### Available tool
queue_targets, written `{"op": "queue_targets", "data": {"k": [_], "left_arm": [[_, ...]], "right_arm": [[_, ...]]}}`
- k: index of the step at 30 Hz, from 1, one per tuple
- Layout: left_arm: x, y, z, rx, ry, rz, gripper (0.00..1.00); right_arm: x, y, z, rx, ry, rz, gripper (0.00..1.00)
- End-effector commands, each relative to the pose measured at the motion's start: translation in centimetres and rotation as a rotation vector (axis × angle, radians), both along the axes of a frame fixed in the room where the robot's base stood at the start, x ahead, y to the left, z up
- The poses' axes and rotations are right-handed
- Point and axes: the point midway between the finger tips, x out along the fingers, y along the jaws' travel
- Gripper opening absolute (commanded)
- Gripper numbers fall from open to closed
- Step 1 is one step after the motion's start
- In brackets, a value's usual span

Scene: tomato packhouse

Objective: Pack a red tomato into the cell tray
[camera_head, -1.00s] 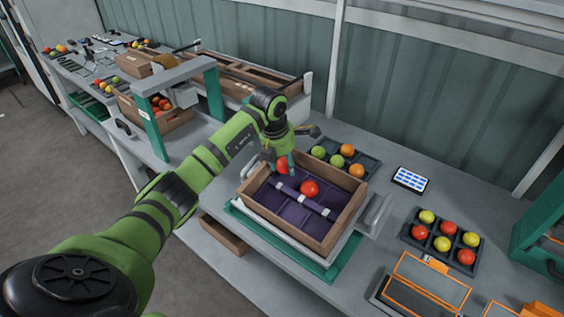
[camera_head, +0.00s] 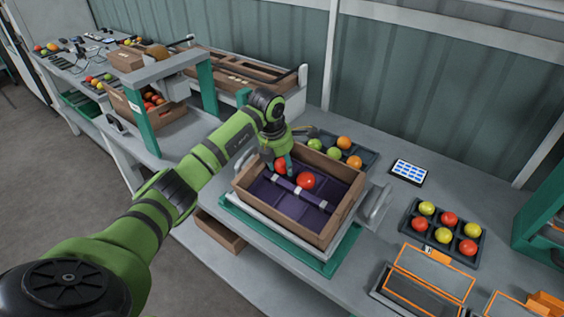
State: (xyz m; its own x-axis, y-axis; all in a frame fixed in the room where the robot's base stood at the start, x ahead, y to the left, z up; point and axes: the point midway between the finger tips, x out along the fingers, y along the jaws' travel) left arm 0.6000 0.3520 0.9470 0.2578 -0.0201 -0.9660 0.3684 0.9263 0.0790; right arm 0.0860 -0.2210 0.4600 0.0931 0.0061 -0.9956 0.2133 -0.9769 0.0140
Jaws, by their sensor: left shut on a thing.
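The cell tray (camera_head: 271,188) is dark purple, with a lilac divider strip, and lies inside a brown crate (camera_head: 289,232). One red tomato (camera_head: 306,180) sits in the tray near its middle. My left gripper (camera_head: 282,164) is at the crate's back left part, pointing down. It is shut on another red tomato (camera_head: 281,166), low at the tray's back left area; I cannot tell whether that tomato touches the tray. The fingers partly hide it. My right gripper is out of view.
Behind the crate is a dark tray (camera_head: 366,153) of green and orange tomatoes. To the right are a tablet (camera_head: 408,172), a tray (camera_head: 446,257) of red and yellow tomatoes, and orange-edged boxes (camera_head: 430,278). A green-legged frame (camera_head: 143,127) stands at the left.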

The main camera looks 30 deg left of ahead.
Motion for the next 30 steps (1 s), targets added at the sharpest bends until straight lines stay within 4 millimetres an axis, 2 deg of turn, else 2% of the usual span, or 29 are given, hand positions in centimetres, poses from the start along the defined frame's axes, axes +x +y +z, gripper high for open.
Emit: {"op": "queue_targets", "data": {"k": [30], "left_arm": [[0.3,0.0,-1.1,-0.001,-0.001,0.001,0.33]], "right_arm": [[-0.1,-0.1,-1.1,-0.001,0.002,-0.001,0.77]]}}
